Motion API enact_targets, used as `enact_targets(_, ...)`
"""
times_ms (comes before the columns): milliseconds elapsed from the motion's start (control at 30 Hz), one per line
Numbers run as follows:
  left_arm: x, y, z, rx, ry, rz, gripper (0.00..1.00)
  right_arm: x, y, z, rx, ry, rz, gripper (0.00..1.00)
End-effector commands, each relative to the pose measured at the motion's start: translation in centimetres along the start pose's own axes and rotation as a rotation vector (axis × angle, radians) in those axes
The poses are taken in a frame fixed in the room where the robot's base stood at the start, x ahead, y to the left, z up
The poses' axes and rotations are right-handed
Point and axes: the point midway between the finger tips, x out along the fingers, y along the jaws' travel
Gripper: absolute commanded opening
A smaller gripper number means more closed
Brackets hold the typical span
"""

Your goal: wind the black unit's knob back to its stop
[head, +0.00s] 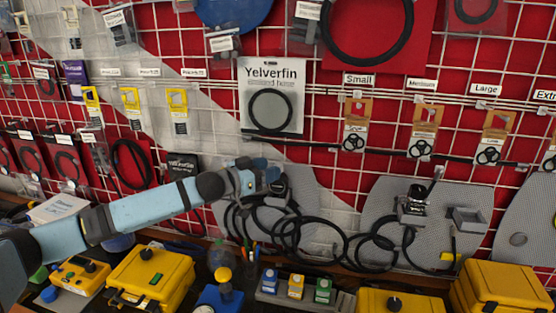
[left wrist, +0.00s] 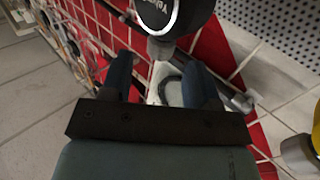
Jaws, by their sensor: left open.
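My left gripper (head: 266,174) reaches in from the left, in front of the wall grid, below the Yelverfin poster. In the left wrist view my left gripper (left wrist: 159,64) is open, with its two blue fingers apart. A black round-faced unit (left wrist: 170,12) with a pale rim sits just beyond the fingertips there. A grey knob-like stub (left wrist: 160,47) below its face lies between the fingertips, with no clear contact. In the head view the gripper largely hides what is at its tips. A black unit (head: 412,205) is mounted on the grey panel to the right. My right gripper is not in view.
Black hoses (head: 345,240) hang in loops below and right of the gripper. Yellow cases (head: 150,275) and small coloured units (head: 296,287) stand along the bench below. A Yelverfin poster (head: 285,75) hangs above. A perforated grey panel (left wrist: 290,35) lies right of the round unit.

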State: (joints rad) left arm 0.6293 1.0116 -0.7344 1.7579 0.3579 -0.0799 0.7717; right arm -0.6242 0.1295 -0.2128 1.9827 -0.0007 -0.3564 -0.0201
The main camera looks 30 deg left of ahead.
Motion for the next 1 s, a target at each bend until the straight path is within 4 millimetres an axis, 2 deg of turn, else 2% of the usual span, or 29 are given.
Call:
enact_targets(100,2.0,0.1,-0.4,0.001,0.001,0.001,0.55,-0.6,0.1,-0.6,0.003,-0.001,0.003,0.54)
enact_targets(233,3.3,0.0,-0.2,0.000,0.000,0.000,0.55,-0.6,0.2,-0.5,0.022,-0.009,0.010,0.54)
enact_targets(600,3.9,0.1,0.0,0.001,-0.001,0.000,0.55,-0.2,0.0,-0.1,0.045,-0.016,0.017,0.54)
enact_targets(633,3.9,0.1,0.0,0.001,-0.001,0.000,0.53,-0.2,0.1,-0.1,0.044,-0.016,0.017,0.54)
enact_targets(667,3.9,0.1,0.0,0.001,-0.001,0.000,0.46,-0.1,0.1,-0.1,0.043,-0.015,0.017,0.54)
enact_targets(833,3.9,0.0,0.0,0.001,0.000,0.000,0.07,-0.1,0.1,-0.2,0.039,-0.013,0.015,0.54)
enact_targets(1000,3.9,0.1,0.1,0.000,0.000,-0.002,0.05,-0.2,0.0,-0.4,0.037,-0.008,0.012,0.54)
